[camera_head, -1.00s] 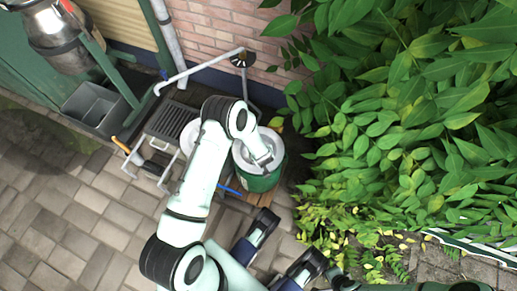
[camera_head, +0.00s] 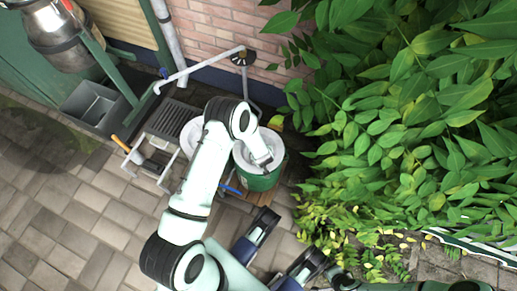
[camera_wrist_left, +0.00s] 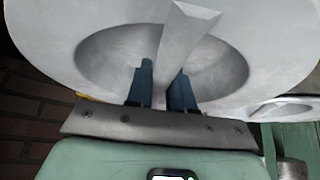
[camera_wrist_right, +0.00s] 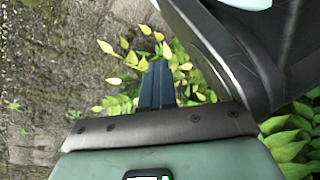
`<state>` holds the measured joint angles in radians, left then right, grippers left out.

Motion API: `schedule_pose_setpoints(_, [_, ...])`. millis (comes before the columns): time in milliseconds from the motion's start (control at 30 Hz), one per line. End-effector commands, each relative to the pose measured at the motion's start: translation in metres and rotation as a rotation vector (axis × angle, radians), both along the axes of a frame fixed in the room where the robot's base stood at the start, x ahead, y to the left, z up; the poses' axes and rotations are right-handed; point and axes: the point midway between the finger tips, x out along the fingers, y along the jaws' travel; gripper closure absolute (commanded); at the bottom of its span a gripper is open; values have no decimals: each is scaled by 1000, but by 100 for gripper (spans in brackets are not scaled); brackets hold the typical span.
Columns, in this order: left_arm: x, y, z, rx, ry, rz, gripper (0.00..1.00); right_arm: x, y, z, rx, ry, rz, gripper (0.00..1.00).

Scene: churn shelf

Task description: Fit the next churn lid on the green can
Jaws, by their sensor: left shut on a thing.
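The green can (camera_head: 260,183) stands upright in the middle of the head view, beside the wall corner and the bushes. A round grey lid (camera_head: 244,157) is at its mouth; I cannot tell whether it is fully seated. My left gripper (camera_wrist_left: 162,85) is shut on the upright grip of this lid (camera_wrist_left: 95,45), with a finger on each side. My left arm hides part of the lid in the head view. My right gripper (camera_wrist_right: 157,85) is shut and empty, away from the can, with leaves and paving behind it.
Another pale round top (camera_head: 190,135) is just left of the can, partly behind my arm, and also shows in the left wrist view (camera_wrist_left: 282,108). A rack (camera_head: 150,155), grey trough (camera_head: 92,103) and metal churn (camera_head: 55,35) stand left. Dense bushes (camera_head: 420,120) fill the right. Paving at lower left is clear.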

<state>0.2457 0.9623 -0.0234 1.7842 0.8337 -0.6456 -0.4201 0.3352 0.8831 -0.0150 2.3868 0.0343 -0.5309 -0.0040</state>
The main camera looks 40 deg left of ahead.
Motion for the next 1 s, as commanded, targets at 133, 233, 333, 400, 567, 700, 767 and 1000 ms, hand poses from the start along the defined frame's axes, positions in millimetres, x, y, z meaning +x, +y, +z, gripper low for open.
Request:
schedule_pose_setpoints(133, [1, 0, -3, 2, -4, -1, 100, 0, 0, 0, 0, 0, 0, 100])
schedule_pose_setpoints(233, [2, 0, -3, 2, -4, -1, 100, 0, 0, 0, 0, 0, 0, 100])
schedule_pose_setpoints(333, [2, 0, -3, 2, -4, -1, 100, 0, 0, 0, 0, 0, 0, 100])
schedule_pose_setpoints(400, [2, 0, -3, 1, -4, 0, 75, 0, 0, 0, 0, 0, 0, 100])
schedule_pose_setpoints(567, [1, 0, -3, 2, -3, -1, 49, 0, 0, 0, 0, 0, 0, 100])
schedule_pose_setpoints(700, [1, 0, -4, 1, -2, -1, 49, 0, 0, 0, 0, 0, 0, 100])
schedule_pose_setpoints(767, [-1, 0, -5, -2, 2, -1, 49, 0, 0, 0, 0, 1, 0, 100])
schedule_pose_setpoints(1000, [0, 0, -5, -1, 1, 0, 49, -23, -3, -6, 4, 70, -6, 100])
